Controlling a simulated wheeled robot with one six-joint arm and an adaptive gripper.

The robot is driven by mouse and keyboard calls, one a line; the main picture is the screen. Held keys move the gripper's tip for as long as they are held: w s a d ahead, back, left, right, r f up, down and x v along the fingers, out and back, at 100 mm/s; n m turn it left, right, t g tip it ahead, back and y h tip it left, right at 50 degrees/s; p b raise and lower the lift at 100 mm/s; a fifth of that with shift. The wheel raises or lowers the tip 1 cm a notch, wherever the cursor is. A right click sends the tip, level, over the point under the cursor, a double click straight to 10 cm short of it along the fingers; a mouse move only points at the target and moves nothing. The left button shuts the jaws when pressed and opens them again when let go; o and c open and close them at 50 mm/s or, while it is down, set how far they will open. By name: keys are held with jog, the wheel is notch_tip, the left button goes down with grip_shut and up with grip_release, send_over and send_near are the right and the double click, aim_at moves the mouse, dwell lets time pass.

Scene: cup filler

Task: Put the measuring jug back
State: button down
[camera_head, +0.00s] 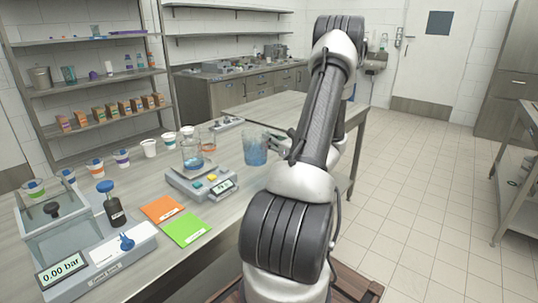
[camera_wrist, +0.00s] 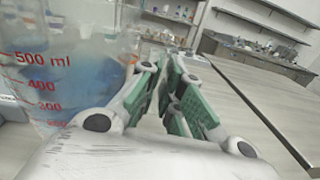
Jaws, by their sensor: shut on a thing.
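The measuring jug (camera_head: 256,150) is clear, with blue liquid in it, and looks upright at the table's right side, right of the scale. In the wrist view the jug (camera_wrist: 70,75) fills the left side, with red marks up to 500 ml. My gripper (camera_head: 277,143) is at the jug's right side, partly covered by my arm. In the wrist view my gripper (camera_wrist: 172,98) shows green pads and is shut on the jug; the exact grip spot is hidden. I cannot tell whether the jug's base touches the table.
A glass beaker (camera_head: 192,155) with some blue liquid stands on the scale (camera_head: 188,182). Several small cups line the table's far left edge. The far tabletop (camera_head: 285,108) looks clear.

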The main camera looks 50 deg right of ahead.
jog(key=shift+f, duration=2.15)
jog(key=c, duration=1.6)
grip_release()
jog(key=shift+f, duration=0.15)
jog(key=shift+s, duration=0.25)
jog(key=s, duration=1.1)
jog(key=shift+s+d, duration=0.1)
jog(key=shift+s, duration=0.15)
